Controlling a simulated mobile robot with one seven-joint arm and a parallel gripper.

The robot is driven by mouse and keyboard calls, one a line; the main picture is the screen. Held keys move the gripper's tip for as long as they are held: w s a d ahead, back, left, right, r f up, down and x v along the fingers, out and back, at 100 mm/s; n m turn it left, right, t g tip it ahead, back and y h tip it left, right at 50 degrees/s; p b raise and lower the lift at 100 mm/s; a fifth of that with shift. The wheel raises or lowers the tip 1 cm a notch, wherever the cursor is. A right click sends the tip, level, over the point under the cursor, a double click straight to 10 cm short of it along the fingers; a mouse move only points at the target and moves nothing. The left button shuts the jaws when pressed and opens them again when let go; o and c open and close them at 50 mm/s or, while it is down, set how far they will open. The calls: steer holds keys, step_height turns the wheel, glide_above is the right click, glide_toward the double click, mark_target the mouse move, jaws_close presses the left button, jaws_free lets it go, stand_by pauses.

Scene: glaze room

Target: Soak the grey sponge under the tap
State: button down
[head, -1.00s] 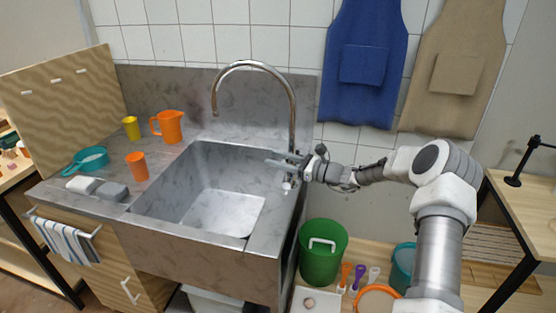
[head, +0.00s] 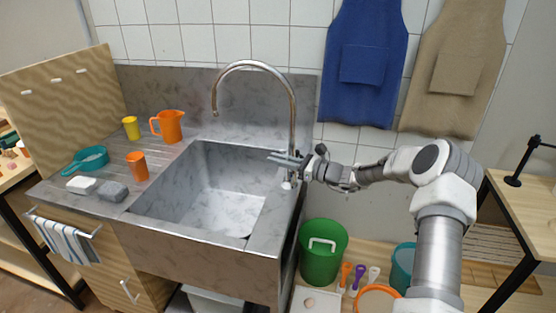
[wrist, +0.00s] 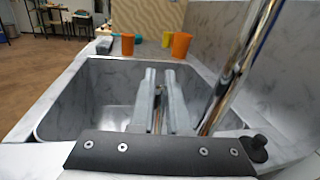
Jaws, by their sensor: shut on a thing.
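The grey sponge (head: 112,191) lies on the ribbed drainboard left of the sink, beside a white block (head: 81,185). The tap (head: 292,110) is a tall curved chrome spout at the sink's back right, its mouth over the basin; I see no water running from it. My gripper (head: 272,156) is at the tap's base, over the right rim of the sink (head: 270,225). In the wrist view my gripper (wrist: 160,76) has its fingers close together around a thin part, seemingly the tap's lever (wrist: 158,112), mostly hidden between them.
A green bucket (head: 322,255) stands low, right of the sink. The basin looks empty.

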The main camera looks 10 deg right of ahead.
stand_by(0.8)
steer(key=shift+w+a+f+g+h+p, duration=0.2)
steer(key=shift+a+g+h+p, duration=0.2)
steer(key=shift+a+h+p, duration=0.25)
steer(key=c, duration=0.9)
jaws_free()
steer(key=shift+d, duration=0.1)
steer(key=shift+d, duration=0.1)
steer(key=v, duration=1.7)
steer(key=shift+s+b, duration=0.15)
steer(key=shift+b, duration=0.15)
